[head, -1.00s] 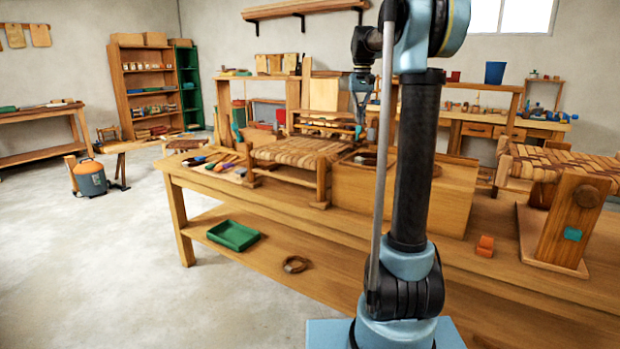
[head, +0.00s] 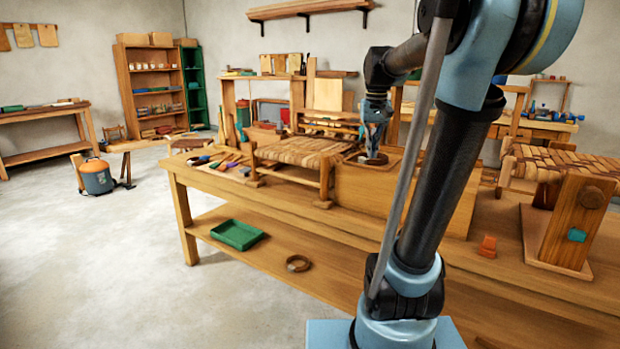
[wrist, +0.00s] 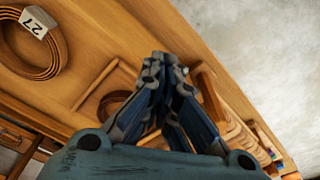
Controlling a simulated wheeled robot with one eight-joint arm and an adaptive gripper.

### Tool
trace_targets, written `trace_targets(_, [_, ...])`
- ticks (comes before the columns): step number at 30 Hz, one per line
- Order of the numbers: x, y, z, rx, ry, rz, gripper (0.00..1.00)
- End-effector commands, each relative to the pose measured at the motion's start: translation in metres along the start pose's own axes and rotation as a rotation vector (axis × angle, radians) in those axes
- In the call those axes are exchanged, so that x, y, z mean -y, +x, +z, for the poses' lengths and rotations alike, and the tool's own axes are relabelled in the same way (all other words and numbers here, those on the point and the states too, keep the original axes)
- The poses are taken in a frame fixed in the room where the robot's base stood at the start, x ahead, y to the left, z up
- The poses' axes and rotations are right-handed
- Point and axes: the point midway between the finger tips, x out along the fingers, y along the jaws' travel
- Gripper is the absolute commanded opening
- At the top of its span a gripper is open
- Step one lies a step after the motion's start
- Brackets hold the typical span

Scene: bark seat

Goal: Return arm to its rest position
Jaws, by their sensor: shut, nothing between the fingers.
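My gripper (head: 374,142) is over the workbench in the head view, pointing down, just above a coil of bark strip (head: 372,158) in a shallow wooden tray. In the wrist view my gripper (wrist: 163,62) shows its fingertips together with nothing held. A coil (wrist: 106,108) lies partly hidden behind the fingers there, and another coil (wrist: 30,45) with a tag marked 27 lies at the upper left. I cannot tell whether the fingertips touch anything.
A woven bark seat (head: 298,151) on a wooden frame stands left of my gripper. Another woven seat (head: 560,165) stands at the right. An orange block (head: 487,247) lies on the bench. A green tray (head: 238,235) is on the lower shelf.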

Motion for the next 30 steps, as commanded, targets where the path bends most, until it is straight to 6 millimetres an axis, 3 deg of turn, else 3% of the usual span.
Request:
trace_targets(1, [0.0, 0.009, 0.017, -0.007, -0.003, 0.0, 0.0])
trace_targets(6, [0.0, 0.039, 0.066, -0.027, -0.013, 0.0, 0.0])
trace_targets(14, [-0.001, 0.094, 0.138, -0.059, -0.028, -0.001, 0.0])
trace_targets(21, [-0.002, 0.154, 0.199, -0.089, -0.041, -0.001, 0.0])
trace_targets(27, [-0.003, 0.197, 0.234, -0.109, -0.049, -0.001, 0.0])
trace_targets(30, [-0.002, 0.209, 0.243, -0.114, -0.052, 0.0, 0.0])
